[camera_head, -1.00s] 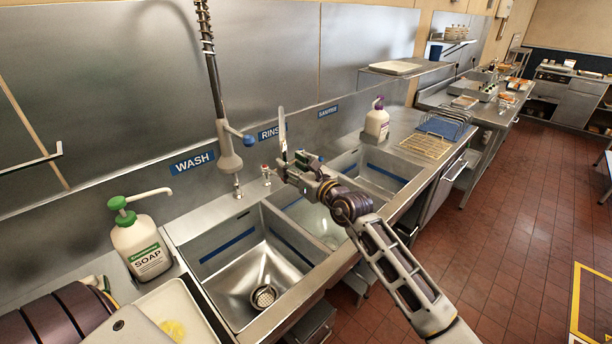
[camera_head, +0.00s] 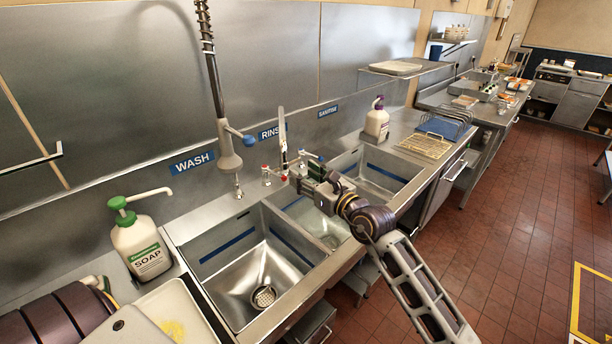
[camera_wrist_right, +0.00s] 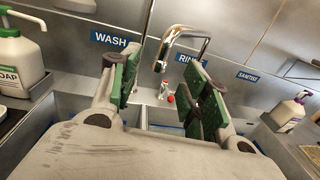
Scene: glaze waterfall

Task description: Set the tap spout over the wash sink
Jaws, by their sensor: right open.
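The chrome tap spout (camera_head: 283,128) stands behind the sinks, near the RINSE sign. In the right wrist view it is an arched pipe (camera_wrist_right: 183,29) with its outlet end toward the left. The wash sink (camera_head: 215,243) is the left basin, with a strainer at its bottom. The spout stands to the right of this basin in the head view. My right gripper (camera_head: 300,172) is open and empty in front of the spout. Its green-padded fingers (camera_wrist_right: 160,92) are apart, with the spout seen beyond them; no contact shows. My left gripper is not in view.
A spring-hose sprayer (camera_head: 226,150) hangs behind the wash sink. A soap bottle (camera_head: 138,240) and a pale tray (camera_head: 180,305) are at left. The sanitise sink (camera_head: 385,165) lies to the right, with a pump bottle (camera_head: 377,123) behind it. A small red knob (camera_wrist_right: 171,99) shows below the spout.

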